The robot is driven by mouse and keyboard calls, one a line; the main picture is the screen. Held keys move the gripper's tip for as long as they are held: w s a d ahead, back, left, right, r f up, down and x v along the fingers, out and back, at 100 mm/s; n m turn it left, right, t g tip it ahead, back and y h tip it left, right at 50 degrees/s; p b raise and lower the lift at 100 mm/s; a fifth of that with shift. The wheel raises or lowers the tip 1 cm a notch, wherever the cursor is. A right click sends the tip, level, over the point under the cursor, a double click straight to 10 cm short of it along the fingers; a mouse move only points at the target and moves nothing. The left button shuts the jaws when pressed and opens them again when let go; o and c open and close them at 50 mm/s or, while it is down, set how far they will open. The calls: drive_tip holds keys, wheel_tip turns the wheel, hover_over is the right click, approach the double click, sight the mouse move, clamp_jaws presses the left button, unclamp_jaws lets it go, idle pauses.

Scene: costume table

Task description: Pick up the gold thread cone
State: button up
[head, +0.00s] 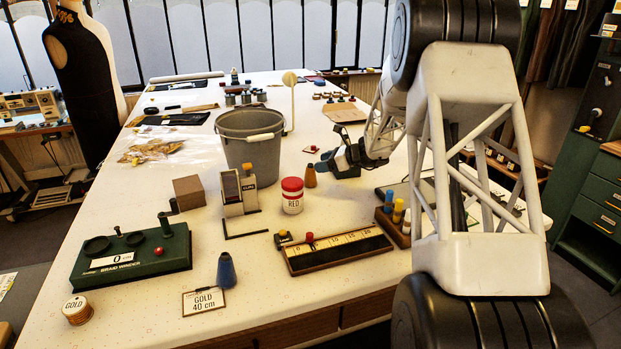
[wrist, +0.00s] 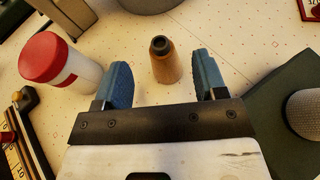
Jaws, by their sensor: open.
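The gold thread cone (head: 310,176) is a small brown-gold cone with a dark top, upright on the white table. In the wrist view the gold thread cone (wrist: 166,66) shows between my two blue fingers, with a gap on each side. My gripper (head: 325,168) is open and empty in the head view, just right of the cone. In the wrist view the jaws of my gripper (wrist: 162,78) are spread wide around the cone's line; I cannot tell whether the tips reach past it.
A red-lidded jar (head: 292,196) stands close to the cone, near one finger in the wrist view. A grey bucket (head: 250,150) is behind.

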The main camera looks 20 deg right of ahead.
sight(310, 164)
drive_tip(key=shift+w+a+f, duration=0.1)
drive_tip(key=shift+a, duration=0.1)
drive_tip(key=shift+x, duration=2.45)
drive_tip(key=c, duration=1)
drive_tip(key=shift+r, duration=5)
